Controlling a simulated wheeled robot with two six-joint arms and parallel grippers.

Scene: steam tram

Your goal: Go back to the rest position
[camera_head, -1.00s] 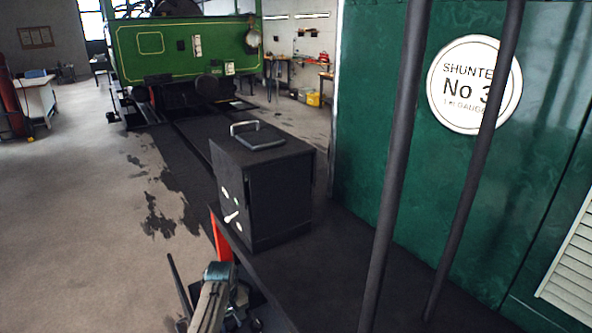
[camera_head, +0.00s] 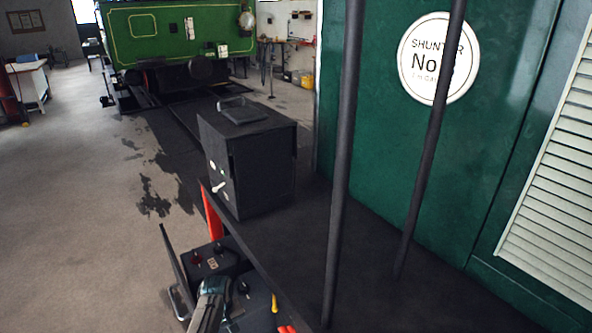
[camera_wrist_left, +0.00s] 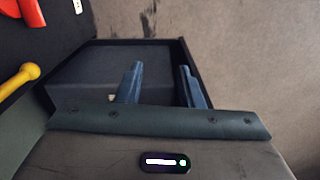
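My left gripper (camera_wrist_left: 161,66) shows in the left wrist view as two blue fingers standing apart with nothing between them. They point over a dark, rimmed, tray-like surface (camera_wrist_left: 85,78); I cannot tell whether they touch it. In the head view my left arm (camera_head: 212,300) comes in at the bottom, left of the footplate's edge; its fingers cannot be made out there. My right gripper is in neither view.
A black box (camera_head: 262,172) with a handle stands on the dark footplate (camera_head: 290,240). Two dark upright rails (camera_head: 345,150) rise before the green cab wall (camera_head: 400,190). A green locomotive (camera_head: 165,40) stands behind.

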